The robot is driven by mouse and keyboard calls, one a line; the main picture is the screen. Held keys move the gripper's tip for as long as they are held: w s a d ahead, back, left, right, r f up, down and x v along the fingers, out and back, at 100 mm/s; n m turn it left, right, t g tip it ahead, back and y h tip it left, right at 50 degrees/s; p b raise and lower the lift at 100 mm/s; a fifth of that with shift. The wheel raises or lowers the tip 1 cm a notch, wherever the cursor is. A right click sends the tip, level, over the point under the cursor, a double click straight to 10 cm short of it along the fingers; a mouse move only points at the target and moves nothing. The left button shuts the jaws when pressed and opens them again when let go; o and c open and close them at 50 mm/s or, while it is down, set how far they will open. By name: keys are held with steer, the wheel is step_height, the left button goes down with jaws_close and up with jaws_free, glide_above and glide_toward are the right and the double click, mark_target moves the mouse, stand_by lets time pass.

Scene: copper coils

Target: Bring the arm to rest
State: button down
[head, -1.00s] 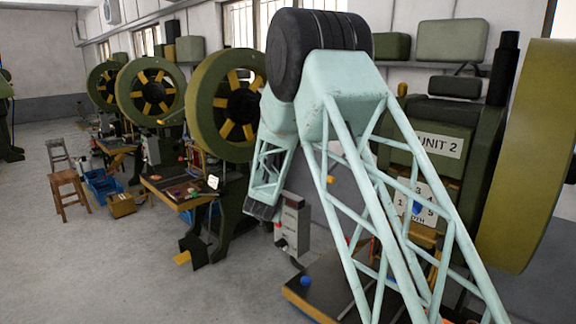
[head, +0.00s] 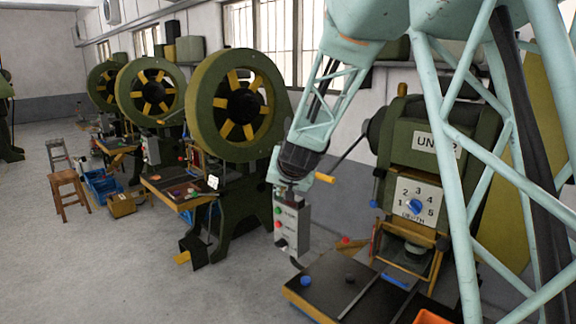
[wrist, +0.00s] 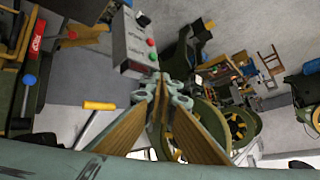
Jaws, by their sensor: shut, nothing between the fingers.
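My gripper (wrist: 160,92) shows at the lower middle of the wrist view. Its two tan-sided fingers meet at the tips, with nothing held between them. In the head view my gripper (head: 290,184) is small and hangs below the dark wrist, just above the grey control box (head: 292,230) in the picture. I cannot tell whether it touches the box. The pale green lattice arm bends down from the top right of the head view.
The UNIT 2 press (head: 440,150) with its numbered dial (head: 415,205) stands right of the gripper. A yellow-handled lever (head: 326,178) is close beside it; it also shows in the wrist view (wrist: 100,105). A dark worktable (head: 345,290) lies below.

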steer(key=s+d+r+n+g, duration=0.1)
steer(key=s+d+r, duration=0.3)
steer(key=s, duration=0.5)
steer(key=s+d+r+g, duration=0.1)
steer(key=s+d+r, duration=0.25)
steer(key=s, duration=0.55)
steer(key=s+d+r+n+g, duration=0.1)
steer(key=s+d+r, duration=0.3)
steer(key=s, duration=0.5)
steer(key=s+d+g, duration=0.1)
steer(key=s+d, duration=0.3)
steer(key=s, duration=0.8)
steer(key=s+d+f+h, duration=0.1)
steer(key=s+d, duration=0.2)
steer(key=s, duration=0.8)
steer(key=s+d+f+g+h, duration=0.1)
steer(key=s+d, duration=0.3)
steer(key=s, duration=0.8)
steer(key=shift+s+d+g, duration=0.3)
steer(key=c, duration=3.4)
jaws_free()
steer(key=shift+c, duration=0.2)
